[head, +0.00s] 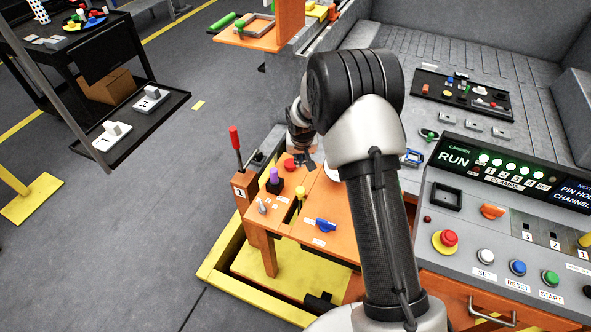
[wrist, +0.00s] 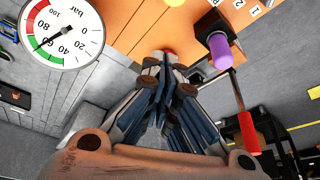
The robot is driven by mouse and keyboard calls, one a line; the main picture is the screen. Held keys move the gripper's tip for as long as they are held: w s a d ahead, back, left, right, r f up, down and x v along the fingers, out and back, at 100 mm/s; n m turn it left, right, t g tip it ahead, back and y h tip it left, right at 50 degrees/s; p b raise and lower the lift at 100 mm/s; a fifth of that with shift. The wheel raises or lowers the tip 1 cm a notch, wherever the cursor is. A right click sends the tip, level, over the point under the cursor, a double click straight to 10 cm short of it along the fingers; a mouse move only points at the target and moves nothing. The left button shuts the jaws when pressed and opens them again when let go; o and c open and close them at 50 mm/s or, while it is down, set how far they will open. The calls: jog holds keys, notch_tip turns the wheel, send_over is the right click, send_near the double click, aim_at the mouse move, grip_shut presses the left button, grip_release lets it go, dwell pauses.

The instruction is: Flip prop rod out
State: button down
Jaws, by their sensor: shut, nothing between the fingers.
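My gripper (head: 308,162) is shut and empty, above the back of the orange control deck (head: 345,222). In the wrist view its closed fingers (wrist: 166,68) point towards the orange surface; I cannot tell whether they touch it. I cannot pick out a prop rod with certainty in either view. A lever with a red handle (head: 235,138) stands upright at the deck's left end, apart from my gripper; it also shows in the wrist view (wrist: 248,130). My arm hides part of the deck.
A purple knob (head: 274,175) and a yellow knob (head: 300,191) stand close to my gripper. A pressure gauge (wrist: 62,32) shows in the wrist view. The button console (head: 500,235) is at right. A black cart (head: 140,122) stands left; floor between is clear.

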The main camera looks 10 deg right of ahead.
jog(key=shift+w+f, duration=0.1)
jog(key=shift+f, duration=0.1)
jog(key=b+x, duration=0.3)
jog(key=x, duration=0.7)
jog(key=shift+f+b, duration=0.3)
jog(key=shift+b, duration=0.1)
jog(key=s, duration=0.3)
jog(key=shift+s+a+r+b, duration=0.15)
jog(key=shift+r+b, duration=0.1)
jog(key=shift+b, duration=0.15)
jog(key=shift+s, duration=0.45)
